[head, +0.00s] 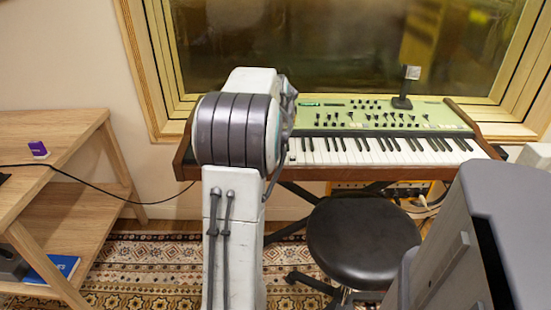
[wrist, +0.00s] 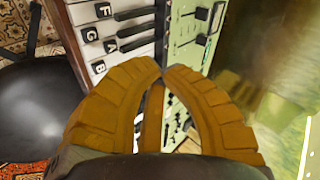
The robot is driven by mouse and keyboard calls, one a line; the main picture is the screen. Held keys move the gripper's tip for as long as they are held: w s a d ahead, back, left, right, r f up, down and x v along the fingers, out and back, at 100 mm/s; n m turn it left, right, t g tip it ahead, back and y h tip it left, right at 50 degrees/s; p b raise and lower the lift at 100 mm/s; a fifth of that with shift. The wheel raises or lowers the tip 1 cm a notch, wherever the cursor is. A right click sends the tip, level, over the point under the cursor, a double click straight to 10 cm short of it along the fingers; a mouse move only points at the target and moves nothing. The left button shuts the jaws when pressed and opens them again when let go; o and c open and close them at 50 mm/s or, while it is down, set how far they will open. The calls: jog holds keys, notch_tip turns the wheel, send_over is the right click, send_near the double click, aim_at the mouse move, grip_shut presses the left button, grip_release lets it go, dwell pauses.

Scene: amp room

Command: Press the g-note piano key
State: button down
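A green keyboard piano (head: 440,110) with black and white keys stands under the window in the head view. My arm hides part of its left end. In the wrist view, letter stickers F, G, A and B mark several keys. The G key (wrist: 90,34) is at the upper left, between those marked F and A. My gripper (wrist: 162,72) has orange-brown ribbed fingers whose tips meet, with nothing visible between them. The tips appear over the border of the keys and green panel, right of and below the G sticker. Contact cannot be told. My gripper is hidden in the head view.
A round black stool (head: 362,240) stands in front of the keyboard; it also shows in the wrist view (wrist: 40,110). A grey object (head: 510,220) is at the right. A wooden shelf (head: 70,130) is at the left. A small device (head: 405,85) stands on the keyboard's panel.

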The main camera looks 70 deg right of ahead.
jog(key=shift+f+b, duration=3.25)
jog(key=shift+f, duration=1)
jog(key=shift+f, duration=0.15)
jog(key=shift+w+f+b, duration=0.1)
jog(key=shift+f+b, duration=0.15)
jog(key=shift+b, duration=0.1)
jog(key=shift+f+b, duration=0.6)
jog(key=shift+f, duration=0.1)
jog(key=shift+r, duration=0.2)
jog(key=shift+r+p, duration=0.95)
jog(key=shift+r+p, duration=2.05)
jog(key=shift+r, duration=0.45)
